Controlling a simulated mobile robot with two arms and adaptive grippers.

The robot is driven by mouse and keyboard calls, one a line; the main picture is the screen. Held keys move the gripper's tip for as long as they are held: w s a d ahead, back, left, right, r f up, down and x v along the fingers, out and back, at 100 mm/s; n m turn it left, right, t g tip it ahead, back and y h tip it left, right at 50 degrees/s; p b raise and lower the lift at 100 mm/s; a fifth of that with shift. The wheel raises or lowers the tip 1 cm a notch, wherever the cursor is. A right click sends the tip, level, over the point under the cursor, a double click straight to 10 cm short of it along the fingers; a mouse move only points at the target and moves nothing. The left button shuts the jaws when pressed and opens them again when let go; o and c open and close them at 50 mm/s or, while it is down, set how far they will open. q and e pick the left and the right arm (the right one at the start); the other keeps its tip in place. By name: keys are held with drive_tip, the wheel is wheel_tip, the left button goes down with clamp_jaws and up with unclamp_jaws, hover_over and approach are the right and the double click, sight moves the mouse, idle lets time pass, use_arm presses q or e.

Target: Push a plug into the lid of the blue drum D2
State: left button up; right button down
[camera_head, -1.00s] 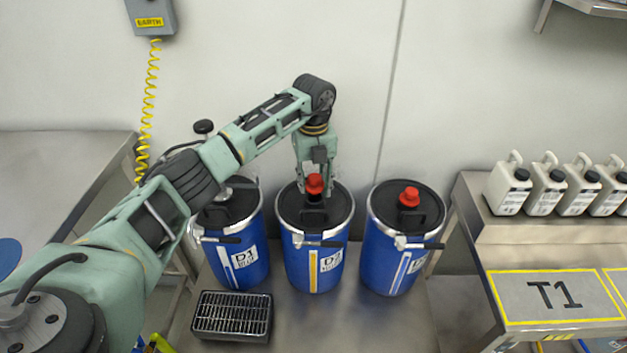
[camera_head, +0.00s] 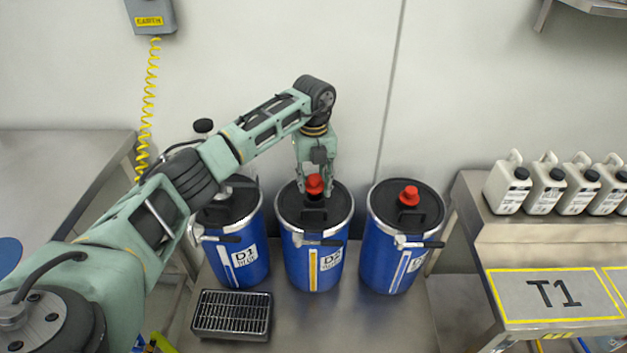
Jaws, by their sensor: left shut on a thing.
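The blue drum D2 (camera_head: 297,268) stands in the middle of three drums, with a black lid (camera_head: 335,208) and a yellow stripe on its front. My left gripper (camera_head: 314,188) points down over this lid and is shut on a red plug (camera_head: 314,184). The plug is at the middle of the lid, low against it; whether it is seated in the opening is hard to tell. The fingers partly hide it. My right gripper is not in view.
Blue drum D1 (camera_head: 222,262) stands left of D2, partly behind my left arm. A third blue drum (camera_head: 378,258) at right has a red plug (camera_head: 409,196) in its lid. A black grated tray (camera_head: 232,314) lies in front. White jugs (camera_head: 507,188) stand on a bench at right.

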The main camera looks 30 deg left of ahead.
use_arm(q)
drive_tip(key=shift+a+f+b, duration=0.2)
drive_tip(key=shift+f+b, duration=0.4)
drive_tip(key=shift+f, duration=0.65)
drive_tip(key=shift+d+p, duration=0.35)
idle(0.6)
drive_tip(key=shift+s+f, duration=0.15)
drive_tip(key=shift+f, duration=0.1)
idle(0.7)
drive_tip(key=o, duration=0.7)
drive_tip(key=shift+c, duration=0.2)
drive_tip(key=o, duration=0.5)
drive_tip(key=shift+a+f, duration=0.15)
drive_tip(key=shift+c, duration=0.2)
drive_tip(key=shift+w, duration=0.2)
drive_tip(key=shift+a+r, duration=0.1)
drive_tip(key=shift+r, duration=4)
